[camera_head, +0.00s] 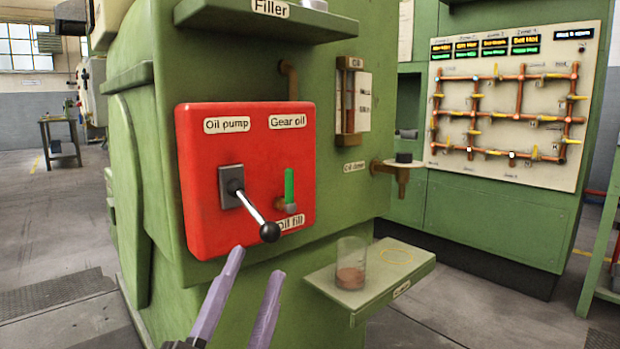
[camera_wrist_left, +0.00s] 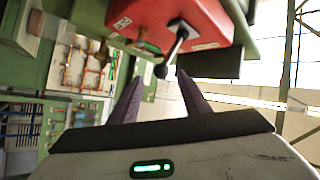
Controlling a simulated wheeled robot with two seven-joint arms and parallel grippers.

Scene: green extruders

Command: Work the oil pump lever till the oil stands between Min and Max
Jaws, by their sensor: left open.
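The oil pump lever (camera_head: 255,214) sticks out of a grey plate on the red panel (camera_head: 205,175) and slopes down to the right, ending in a black ball knob. The lever also shows in the left wrist view (camera_wrist_left: 176,47). My left gripper (camera_head: 256,260) is open, its two purple fingers just below the knob. In the left wrist view the knob (camera_wrist_left: 161,71) appears between and beyond the fingertips; I cannot tell whether they touch it. An oil sight gauge (camera_head: 351,100) stands on the green machine to the right; its level and marks are too small to read. My right gripper is not in view.
A green shelf (camera_head: 405,262) juts out at the lower right and holds a glass beaker (camera_head: 350,265) with brownish content. A green handle (camera_head: 289,186) sits beside the lever. A brown spout (camera_head: 402,172) and a pipe panel (camera_head: 510,110) are farther right.

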